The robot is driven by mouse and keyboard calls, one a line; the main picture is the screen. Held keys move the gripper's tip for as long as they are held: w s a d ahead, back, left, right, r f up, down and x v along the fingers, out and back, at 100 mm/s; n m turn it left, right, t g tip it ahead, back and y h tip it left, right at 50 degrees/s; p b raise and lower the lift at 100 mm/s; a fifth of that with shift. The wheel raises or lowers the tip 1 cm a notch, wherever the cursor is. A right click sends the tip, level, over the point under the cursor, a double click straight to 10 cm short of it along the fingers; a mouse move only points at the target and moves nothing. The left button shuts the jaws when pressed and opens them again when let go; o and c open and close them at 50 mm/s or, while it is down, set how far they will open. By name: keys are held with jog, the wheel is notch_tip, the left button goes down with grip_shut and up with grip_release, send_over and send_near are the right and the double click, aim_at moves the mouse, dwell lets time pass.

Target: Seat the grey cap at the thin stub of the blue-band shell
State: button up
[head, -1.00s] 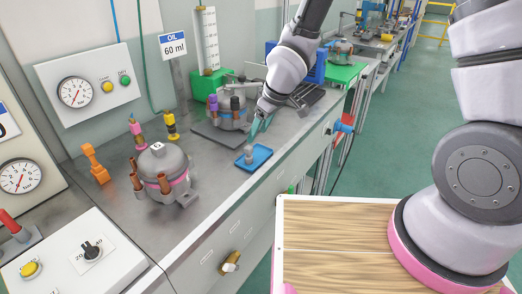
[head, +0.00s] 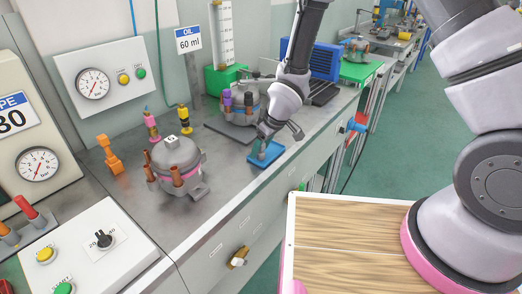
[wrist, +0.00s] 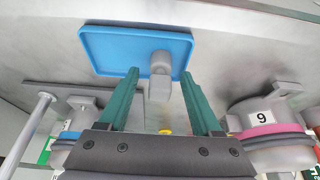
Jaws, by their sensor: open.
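The grey cap (wrist: 160,76) stands on the blue tray (wrist: 105,42), seen in the wrist view between the two teal fingertips. My gripper (wrist: 162,88) is open around the line of the cap and not closed on it. In the head view my gripper (head: 264,143) is at the blue tray (head: 277,150) and mostly hides the cap. The blue-band shell (head: 247,112) stands on a dark plate behind the tray, with purple and black pieces on its stubs. Its thin stub cannot be made out. It also shows at the left in the wrist view (wrist: 64,150).
A pink-band shell (head: 180,160) with copper stubs stands left of the tray, close to the gripper's right side in the wrist view (wrist: 265,130). An orange piece (head: 110,153), a pink piece (head: 151,125) and a yellow-black piece (head: 184,119) stand along the wall.

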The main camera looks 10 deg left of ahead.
grip_shut()
jog(key=shift+r, duration=0.1)
notch_tip(320, 180, up, 10)
jog(key=shift+f, duration=0.1)
dwell(0.4)
jog(key=c, duration=0.9)
grip_release()
jog(key=shift+c, duration=0.2)
grip_shut()
